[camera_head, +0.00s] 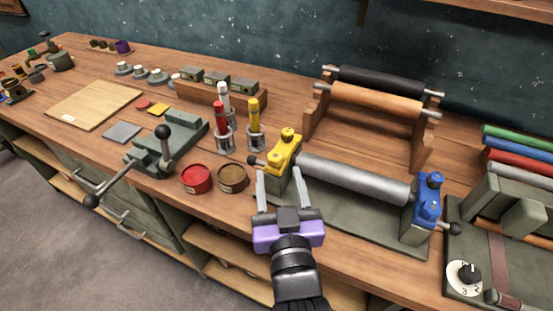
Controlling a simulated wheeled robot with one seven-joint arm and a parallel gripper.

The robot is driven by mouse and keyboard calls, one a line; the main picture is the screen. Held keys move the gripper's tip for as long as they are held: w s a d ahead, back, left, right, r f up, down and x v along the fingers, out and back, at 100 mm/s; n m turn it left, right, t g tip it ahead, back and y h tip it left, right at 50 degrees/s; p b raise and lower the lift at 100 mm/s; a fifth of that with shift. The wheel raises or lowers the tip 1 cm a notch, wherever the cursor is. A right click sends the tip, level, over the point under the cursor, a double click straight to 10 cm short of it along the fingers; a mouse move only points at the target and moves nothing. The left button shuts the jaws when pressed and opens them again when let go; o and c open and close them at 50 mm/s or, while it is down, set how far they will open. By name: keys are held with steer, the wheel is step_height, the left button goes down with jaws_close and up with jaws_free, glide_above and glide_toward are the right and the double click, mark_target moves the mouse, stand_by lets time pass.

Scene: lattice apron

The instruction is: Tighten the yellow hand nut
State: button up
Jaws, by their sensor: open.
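The yellow hand nut (288,134) sits on top of a yellow block (283,153) at the left end of a grey metal roller (355,180). A small dark ball-ended handle juts from the block's left side. My gripper (282,180), with a purple body and two pale fingers, is open in front of the yellow block. Its fingertips are spread apart, below the nut in the picture. I see nothing held between them. I cannot tell how tightly the nut is screwed down, or whether a finger touches the block.
A matching blue block (428,198) stands at the roller's right end. A red tin (196,179) and a brown tin (233,178) stand left of my gripper, with tubes in wire holders behind them. A wooden rack (312,108) with two rollers stands behind. The bench's front edge is close.

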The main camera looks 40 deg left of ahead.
mark_target(276, 162)
steer(key=shift+x, duration=2.7)
jaws_close()
